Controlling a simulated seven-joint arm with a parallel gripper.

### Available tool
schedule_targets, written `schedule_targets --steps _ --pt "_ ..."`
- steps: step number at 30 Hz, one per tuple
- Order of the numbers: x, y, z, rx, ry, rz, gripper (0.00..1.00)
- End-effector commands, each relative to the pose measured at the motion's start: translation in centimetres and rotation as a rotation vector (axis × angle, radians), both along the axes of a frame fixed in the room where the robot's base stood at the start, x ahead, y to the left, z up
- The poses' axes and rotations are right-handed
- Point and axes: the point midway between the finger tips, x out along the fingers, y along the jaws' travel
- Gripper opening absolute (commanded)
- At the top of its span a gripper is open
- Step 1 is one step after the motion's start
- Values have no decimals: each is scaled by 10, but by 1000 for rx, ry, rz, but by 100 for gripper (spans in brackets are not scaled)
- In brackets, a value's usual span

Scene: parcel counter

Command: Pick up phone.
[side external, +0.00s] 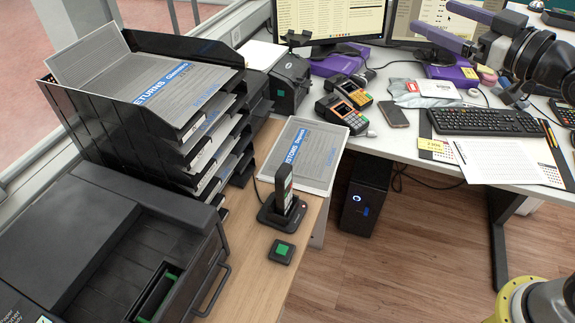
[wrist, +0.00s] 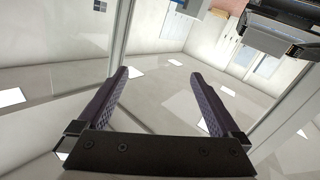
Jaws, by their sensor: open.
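A cordless phone handset (side external: 284,190) stands upright in a black charging cradle (side external: 280,214) on the wooden counter, in the side external view. A dark flat mobile phone (side external: 393,114) lies on the white desk, left of the keyboard. My gripper (side external: 437,17) is at the upper right, raised above the desk, well away from both phones. Its two purple fingers are apart with nothing between them. The wrist view shows the same open fingers (wrist: 158,75) against pale room surfaces and glass. Neither phone shows in the wrist view.
Black stacked trays (side external: 190,127) and a printer (side external: 110,245) stand left of the cradle. A green-topped box (side external: 282,251) sits in front of it, and a returns folder (side external: 303,154) lies behind. Card terminals (side external: 343,113), a keyboard (side external: 485,122) and monitors (side external: 330,18) crowd the desk.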

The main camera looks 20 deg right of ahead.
Motion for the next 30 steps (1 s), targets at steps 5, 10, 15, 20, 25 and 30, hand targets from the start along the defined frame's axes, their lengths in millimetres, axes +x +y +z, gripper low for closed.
schedule_targets --steps 5,10,15,20,25,30 --pt "45 42 -25 4 -130 138 100" --pt "68 87 -73 48 -225 283 100" --pt "67 127 -149 130 -253 415 100" --pt "47 154 -236 202 -184 502 100" --pt "21 169 -323 217 -18 537 100" --pt "6 175 -358 215 63 550 100"
